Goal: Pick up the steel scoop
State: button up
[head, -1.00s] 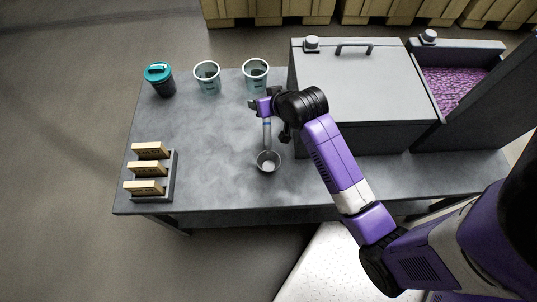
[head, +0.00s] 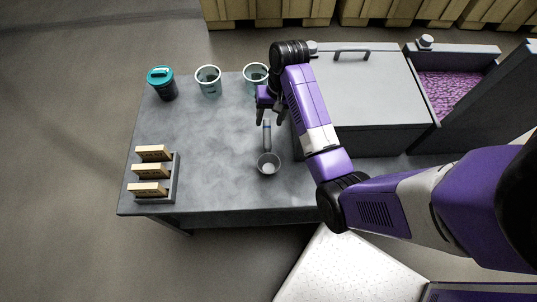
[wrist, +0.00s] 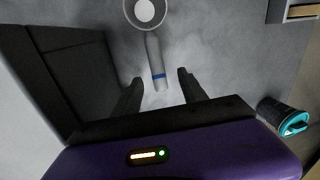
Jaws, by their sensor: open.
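My gripper (head: 270,119) is open and empty above the table, by the handle's end. In the wrist view the scoop's handle (wrist: 155,62) runs down toward the space between my two open fingertips (wrist: 160,80); the fingers do not touch it. The bowl (wrist: 146,12) is cut off at the top of that view.
Two pale cups (head: 208,80) and a teal-lidded dark cup (head: 161,83) stand along the back of the table. A rack with wooden blocks (head: 150,171) is at the left. A big grey box (head: 365,90) stands right of my gripper. The table's middle left is clear.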

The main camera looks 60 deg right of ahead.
aim_at(268, 130)
notch_tip(268, 130, down, 4)
jog(key=shift+r, duration=0.1)
jog(key=shift+w+a+f, duration=0.15)
jog(key=shift+f, duration=0.95)
jog(key=shift+w+a+f, duration=0.2)
jog(key=shift+f, duration=0.9)
jog(key=shift+w+a+f, duration=0.15)
jog(key=shift+f, duration=0.95)
grip_shut()
